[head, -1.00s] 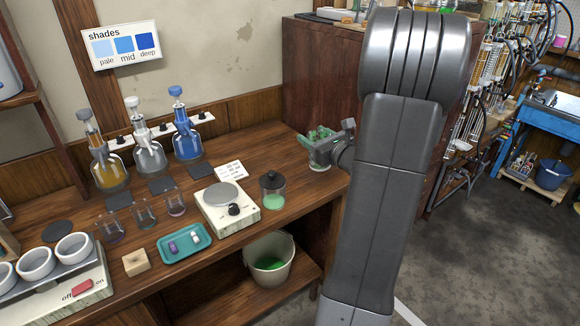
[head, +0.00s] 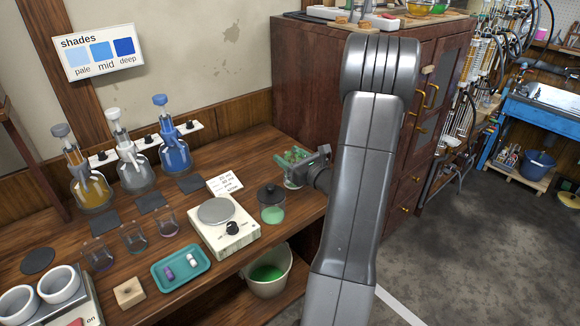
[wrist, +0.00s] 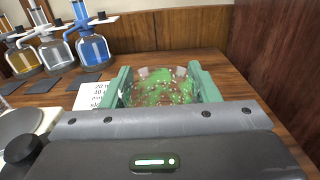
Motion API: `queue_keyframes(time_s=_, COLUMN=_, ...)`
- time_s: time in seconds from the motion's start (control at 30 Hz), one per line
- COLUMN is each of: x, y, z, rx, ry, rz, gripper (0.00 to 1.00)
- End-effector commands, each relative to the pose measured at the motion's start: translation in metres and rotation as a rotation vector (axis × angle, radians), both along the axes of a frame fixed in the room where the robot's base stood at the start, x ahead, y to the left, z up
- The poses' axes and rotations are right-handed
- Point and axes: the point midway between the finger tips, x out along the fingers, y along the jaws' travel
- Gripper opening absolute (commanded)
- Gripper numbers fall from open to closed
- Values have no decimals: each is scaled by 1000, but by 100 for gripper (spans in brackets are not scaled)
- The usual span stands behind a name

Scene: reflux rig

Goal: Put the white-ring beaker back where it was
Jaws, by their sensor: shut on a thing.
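My gripper (head: 296,160) is at the right end of the wooden bench, near the cabinet. Its green fingers are shut on a clear beaker (head: 293,182) with green contents; the beaker also shows between the fingers in the wrist view (wrist: 160,92). The fingers cover much of it, so its ring colour is not clear. I cannot tell whether its base touches the bench. Three small clear beakers with coloured bases stand in a row at left: one dark bluish (head: 98,256), one teal (head: 135,239), one purple (head: 167,223).
A scale (head: 222,226) and a dark-lidded jar (head: 271,204) stand left of my gripper. A teal tray (head: 181,283), a wooden block (head: 129,292) and a mortar rack lie farther left. Stoppered flasks (head: 174,150) line the back. A cabinet (head: 330,95) stands at right.

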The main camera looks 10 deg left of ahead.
Motion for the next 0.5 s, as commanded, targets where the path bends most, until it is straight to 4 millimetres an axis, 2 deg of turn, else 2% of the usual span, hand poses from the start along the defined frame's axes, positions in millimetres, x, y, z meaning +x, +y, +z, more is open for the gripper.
queue_keyframes(time_s=0.2, x=0, y=0, z=-28, rx=1, ry=4, rz=0, gripper=26)
queue_keyframes(time_s=0.5, x=0, y=0, z=-33, rx=0, ry=0, rz=0, gripper=26)
